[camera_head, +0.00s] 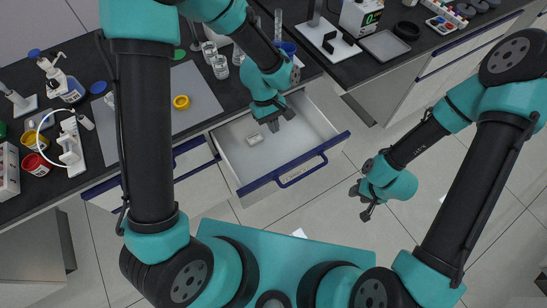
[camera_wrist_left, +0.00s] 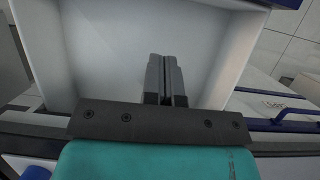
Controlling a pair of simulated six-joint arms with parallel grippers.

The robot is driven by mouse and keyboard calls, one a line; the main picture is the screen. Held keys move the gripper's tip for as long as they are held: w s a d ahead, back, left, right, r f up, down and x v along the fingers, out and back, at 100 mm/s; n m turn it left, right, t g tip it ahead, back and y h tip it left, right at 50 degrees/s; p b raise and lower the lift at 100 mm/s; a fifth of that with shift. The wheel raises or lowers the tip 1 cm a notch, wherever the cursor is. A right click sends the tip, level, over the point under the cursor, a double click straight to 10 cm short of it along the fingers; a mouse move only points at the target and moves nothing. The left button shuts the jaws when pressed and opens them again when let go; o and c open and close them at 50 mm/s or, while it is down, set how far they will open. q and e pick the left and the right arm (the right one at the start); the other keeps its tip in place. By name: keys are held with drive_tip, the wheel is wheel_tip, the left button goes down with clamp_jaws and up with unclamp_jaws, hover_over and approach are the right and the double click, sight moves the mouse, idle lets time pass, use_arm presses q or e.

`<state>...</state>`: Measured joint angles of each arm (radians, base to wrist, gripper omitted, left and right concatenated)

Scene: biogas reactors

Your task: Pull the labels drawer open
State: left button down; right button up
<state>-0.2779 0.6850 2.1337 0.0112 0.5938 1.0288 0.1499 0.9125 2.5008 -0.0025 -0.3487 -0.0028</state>
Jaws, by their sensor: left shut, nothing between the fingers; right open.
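One drawer (camera_head: 229,160) with white walls, a dark blue front edge and a blue bar handle (camera_head: 303,171) stands pulled out from under the bench. I cannot read a label on it. My left gripper (camera_head: 274,124) is over the drawer's inner part, near the bench edge, away from the handle. In the left wrist view its fingers (camera_wrist_left: 166,78) are together and empty, with the drawer's white inside (camera_wrist_left: 110,45) around them. My right gripper (camera_head: 368,208) is open and empty over the floor, right of the drawer.
Closed drawers with blue trim (camera_head: 190,160) are left of the open one. The black bench top (camera_head: 90,65) holds bottles, jars, glassware and a grey mat (camera_head: 196,92). A second bench (camera_head: 385,45) stands at the upper right.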

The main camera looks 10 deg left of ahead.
use_arm(q)
drive_tip(key=shift+s+a+f, duration=0.1)
drive_tip(key=shift+a+f, duration=0.05)
drive_tip(key=shift+a, duration=0.45)
drive_tip(key=shift+s+a+f, duration=0.1)
drive_tip(key=shift+a, duration=0.45)
drive_tip(key=shift+f, duration=0.1)
drive_tip(key=s+d+f, duration=0.5)
drive_tip(key=f, duration=0.4)
drive_tip(key=shift+s+d, duration=0.15)
drive_tip(key=shift+s, duration=0.2)
